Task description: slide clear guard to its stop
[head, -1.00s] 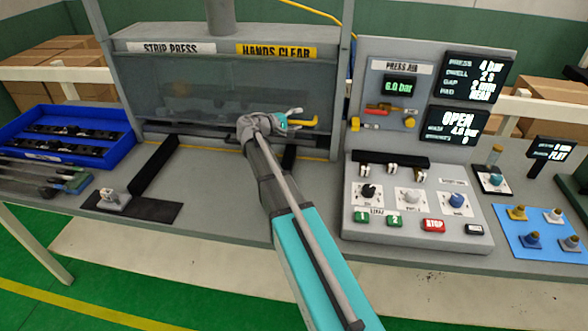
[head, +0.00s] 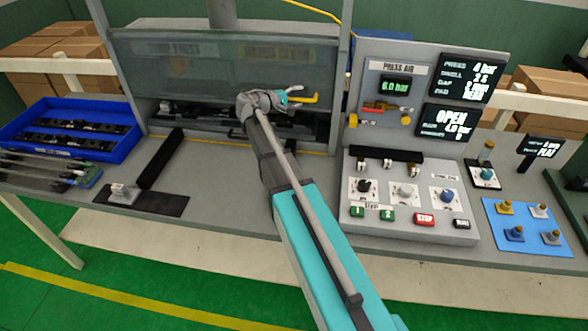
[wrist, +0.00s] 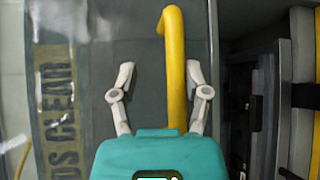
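The clear guard (head: 190,65) is a tinted see-through panel on the front of the press. It is raised, covering the sign band, with an open gap beneath it. Its yellow handle (head: 306,99) is at the lower right; it also shows in the wrist view (wrist: 175,65). My gripper (head: 285,97) is at this handle. In the wrist view, the fingers (wrist: 160,95) stand apart on either side of the yellow bar, the right finger close to or touching it, the left with a clear gap. The guard's stop cannot be made out.
A control box (head: 408,200) with knobs and buttons stands right of the press, below a display panel reading OPEN. A blue tray (head: 122,150) of dark strips is at the left. A black fixture (head: 160,158) lies on the bench (head: 225,190) in front.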

